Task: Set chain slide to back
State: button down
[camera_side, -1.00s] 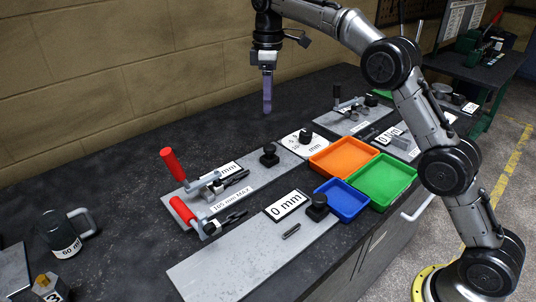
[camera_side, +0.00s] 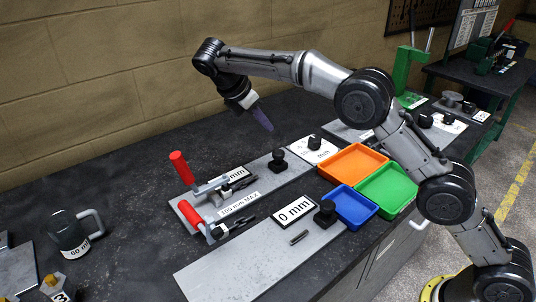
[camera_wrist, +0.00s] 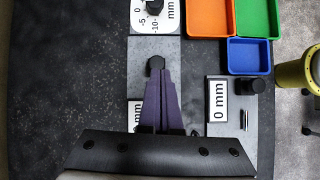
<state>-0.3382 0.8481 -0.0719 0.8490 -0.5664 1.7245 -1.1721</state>
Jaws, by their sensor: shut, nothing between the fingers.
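My gripper (camera_side: 268,128) has purple fingers, shut and empty, tilted and hanging in the air above the back of the bench. In the wrist view the closed fingers (camera_wrist: 160,75) point at a black knob (camera_wrist: 155,65), which stands on a grey plate (camera_wrist: 142,52); the same knob (camera_side: 279,160) is below and right of the fingers in the side view. A second black knob (camera_side: 325,213) stands by a "0 mm" label (camera_side: 293,210) on the nearer plate (camera_side: 230,265). A third knob (camera_side: 314,142) is on a white scale card (camera_side: 303,151). I cannot tell which part is the chain slide.
Two red-handled clamps (camera_side: 180,167) stand at the far plate's left end. Orange (camera_side: 353,165), green (camera_side: 386,190) and blue (camera_side: 350,207) trays sit right of the plates. The bench behind the plates is clear.

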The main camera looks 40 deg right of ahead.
jog(key=s+a+f+n+t+h, duration=0.1)
jog(key=a+n, duration=0.1)
jog(key=a, duration=0.7)
jog(key=shift+s+a+f+n, duration=0.35)
jog(key=shift+s+f+n, duration=0.05)
send_near(277, 160)
jog(key=f, duration=0.1)
jog(key=a+f, duration=0.1)
jog(key=f, duration=0.1)
jog(key=shift+s+f, duration=0.2)
jog(key=shift+f, duration=0.05)
jog(key=shift+w+d, duration=0.2)
jog(key=shift+d, duration=1)
jog(key=shift+w+d+f, duration=0.1)
jog(key=shift+d+f, duration=0.05)
jog(key=shift+d, duration=0.45)
jog(key=shift+d, duration=2.85)
